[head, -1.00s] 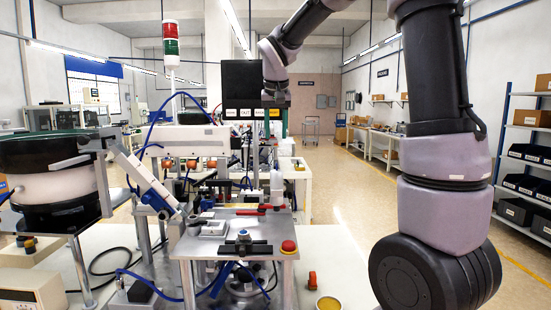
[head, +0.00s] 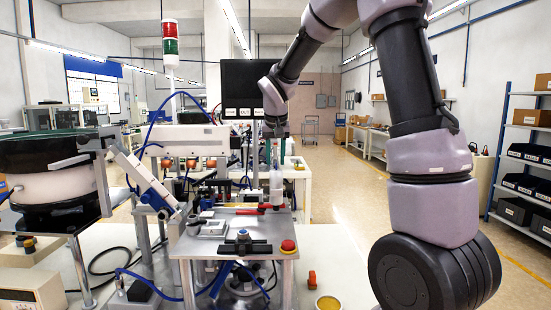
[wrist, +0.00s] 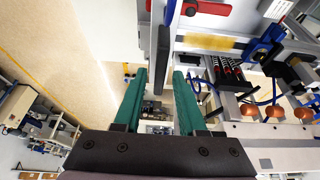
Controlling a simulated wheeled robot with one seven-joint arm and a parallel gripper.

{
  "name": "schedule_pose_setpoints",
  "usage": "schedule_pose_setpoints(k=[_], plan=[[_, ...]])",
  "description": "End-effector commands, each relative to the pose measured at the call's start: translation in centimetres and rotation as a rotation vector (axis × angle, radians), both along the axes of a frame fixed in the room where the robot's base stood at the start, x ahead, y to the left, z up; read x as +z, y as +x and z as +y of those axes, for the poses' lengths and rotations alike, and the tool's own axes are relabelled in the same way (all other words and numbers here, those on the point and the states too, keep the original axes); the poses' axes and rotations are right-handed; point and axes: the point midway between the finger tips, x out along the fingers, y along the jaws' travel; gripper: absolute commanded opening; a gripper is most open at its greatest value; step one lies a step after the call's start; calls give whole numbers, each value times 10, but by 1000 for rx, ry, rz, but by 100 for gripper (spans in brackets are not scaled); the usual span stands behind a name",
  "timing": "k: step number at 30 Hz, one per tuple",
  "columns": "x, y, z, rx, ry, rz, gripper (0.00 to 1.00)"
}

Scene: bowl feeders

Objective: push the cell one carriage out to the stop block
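My gripper (head: 276,152) is above the back right of the cell's metal table plate (head: 215,246) in the head view. In the wrist view its two green fingers (wrist: 160,85) are apart, with nothing held between them. A pale upright piece (head: 276,186) stands just below the gripper in the head view, beside a red clamp-like part (head: 257,209). In the wrist view a dark upright pad (wrist: 163,55) on a pale metal bar shows near the fingertips; contact cannot be told. I cannot tell for sure which parts are the carriage and the stop block.
A red button (head: 288,246) and a black fixture (head: 243,246) are on the plate's front part. A bowl feeder (head: 50,180) with a sloping track stands at left. Copper-coloured domes (wrist: 301,112) are at right in the wrist view. Open floor lies to the right.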

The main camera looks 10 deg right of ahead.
Motion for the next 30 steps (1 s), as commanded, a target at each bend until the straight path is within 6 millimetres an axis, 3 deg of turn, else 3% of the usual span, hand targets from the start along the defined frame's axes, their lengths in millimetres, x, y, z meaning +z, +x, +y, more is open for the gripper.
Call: schedule_pose_setpoints(k=[1, 2, 3, 30], plan=[[0, 0, 0, 0, 0, 0, 17], [0, 0, 0, 0, 0, 0, 5], [0, 0, 0, 0, 0, 0, 0], [0, 0, 0, 0, 0, 0, 0]])
